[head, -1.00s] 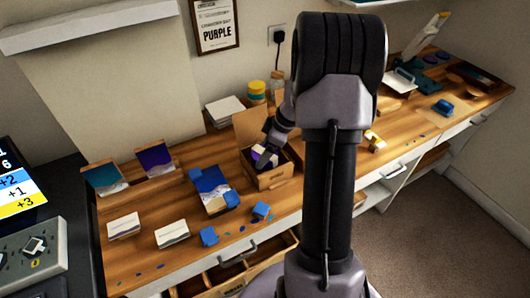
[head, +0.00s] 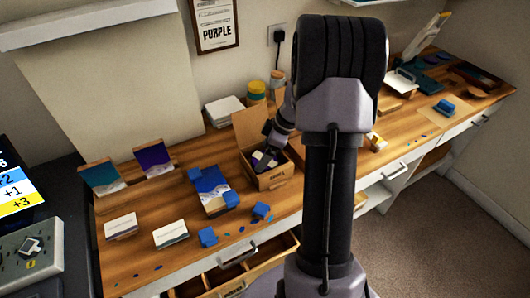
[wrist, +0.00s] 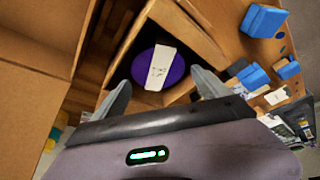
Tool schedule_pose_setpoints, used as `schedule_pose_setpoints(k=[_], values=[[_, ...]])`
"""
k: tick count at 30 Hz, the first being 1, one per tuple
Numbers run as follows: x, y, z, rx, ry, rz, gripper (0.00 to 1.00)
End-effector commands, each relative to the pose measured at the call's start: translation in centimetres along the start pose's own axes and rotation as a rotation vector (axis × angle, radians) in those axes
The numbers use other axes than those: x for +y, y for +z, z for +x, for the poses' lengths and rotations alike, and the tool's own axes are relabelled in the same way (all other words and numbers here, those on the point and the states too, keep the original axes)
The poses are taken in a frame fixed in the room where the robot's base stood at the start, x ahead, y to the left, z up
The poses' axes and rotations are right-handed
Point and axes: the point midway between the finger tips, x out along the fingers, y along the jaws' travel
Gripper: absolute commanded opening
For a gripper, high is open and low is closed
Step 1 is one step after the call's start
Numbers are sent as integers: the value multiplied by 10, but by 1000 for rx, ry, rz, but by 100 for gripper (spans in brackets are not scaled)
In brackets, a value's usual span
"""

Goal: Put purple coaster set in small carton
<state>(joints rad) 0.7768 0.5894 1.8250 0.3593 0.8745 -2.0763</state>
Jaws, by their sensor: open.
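The purple coaster set (wrist: 174,75), a round purple stack with a white paper band, lies inside the small carton (wrist: 202,40) in the wrist view. The carton, an open brown box with its lid up at the back, also shows in the head view (head: 272,180), on the wooden worktop. My gripper (wrist: 162,90) is open, its two fingers apart on either side of the coaster set's near edge. I cannot tell whether they touch it. In the head view, my gripper (head: 266,153) is at the carton's mouth and partly hides the inside.
Blue blocks (head: 208,237) and a blue-and-white picture panel (head: 211,185) lie left of the carton. White stacks (head: 171,234) stand further left. Yellow-lidded jars (head: 256,90) stand behind. An open drawer (head: 245,275) juts out in front.

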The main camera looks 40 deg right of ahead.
Motion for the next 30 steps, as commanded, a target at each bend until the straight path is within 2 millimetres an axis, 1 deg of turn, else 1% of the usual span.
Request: schedule_pose_setpoints(k=[2,4,9,13,15,18,23,25,26,27,29,30], values=[[0,-4,-10,0,-1,0,86],[0,-8,-24,1,2,0,86],[1,-7,-77,1,3,2,86],[0,-6,-109,0,2,2,86],[0,-6,-121,1,2,1,86],[0,-5,-129,0,1,-1,86],[-2,-7,-132,-1,1,3,86],[-14,-27,-141,-8,9,36,86],[-26,-43,-148,-13,16,64,86],[-48,-68,-159,-19,28,118,86],[-96,-108,-178,-22,54,227,86],[-134,-130,-189,-15,72,313,86]])
